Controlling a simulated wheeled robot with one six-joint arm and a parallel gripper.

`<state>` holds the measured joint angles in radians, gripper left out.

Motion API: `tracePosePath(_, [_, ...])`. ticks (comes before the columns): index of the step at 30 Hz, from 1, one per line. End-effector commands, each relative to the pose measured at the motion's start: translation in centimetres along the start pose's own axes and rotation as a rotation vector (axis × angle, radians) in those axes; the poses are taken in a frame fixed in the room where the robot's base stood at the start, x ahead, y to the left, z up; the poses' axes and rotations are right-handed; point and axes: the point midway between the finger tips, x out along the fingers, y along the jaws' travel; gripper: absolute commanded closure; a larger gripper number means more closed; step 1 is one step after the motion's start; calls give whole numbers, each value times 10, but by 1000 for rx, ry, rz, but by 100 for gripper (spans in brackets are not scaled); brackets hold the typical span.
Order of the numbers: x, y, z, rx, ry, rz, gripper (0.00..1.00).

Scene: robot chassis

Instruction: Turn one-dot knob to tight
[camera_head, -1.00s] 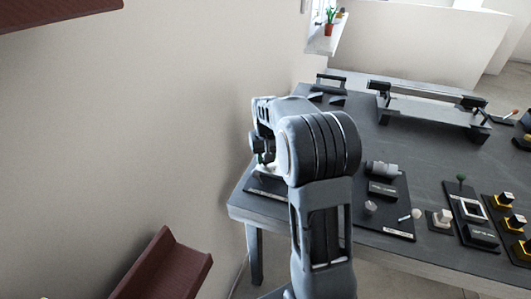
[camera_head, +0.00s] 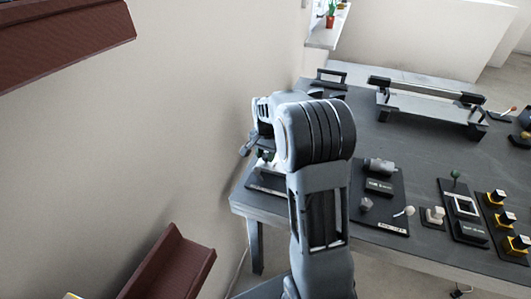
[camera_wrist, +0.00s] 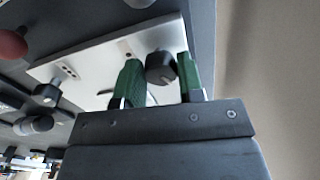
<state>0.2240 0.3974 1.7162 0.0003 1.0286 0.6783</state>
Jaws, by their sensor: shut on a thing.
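The wrist view shows a white panel (camera_wrist: 95,58) with dark knobs on it. A dark round knob (camera_wrist: 160,68) sits between the green fingers of my gripper (camera_wrist: 158,74). A single small dot mark (camera_wrist: 128,54) lies on the panel beside this knob. My gripper is shut on this knob. A second dark knob (camera_wrist: 46,93) stands farther left, beside a mark with more than one dot (camera_wrist: 65,72). In the head view the white panel (camera_head: 268,171) is at the table's left corner, mostly hidden by my arm. The knobs cannot be made out there.
The grey table (camera_head: 350,118) carries a black board with small fittings (camera_head: 378,205) right of my arm. A long rail device (camera_head: 425,105) stands at the back. A red-brown trough (camera_head: 165,268) is at lower left. The wall is close on the left.

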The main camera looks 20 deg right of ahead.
Motion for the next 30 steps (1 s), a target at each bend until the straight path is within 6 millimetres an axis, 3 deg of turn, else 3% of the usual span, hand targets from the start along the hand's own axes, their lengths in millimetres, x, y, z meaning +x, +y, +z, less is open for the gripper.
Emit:
tracePosePath(18, [-1,0,-1,38,4,-2,88])
tracePosePath(19, [-1,0,-1,37,4,-2,64])
tracePosePath(27, [0,0,0,37,2,-1,39])
tracePosePath(30, [0,0,0,37,1,-1,39])
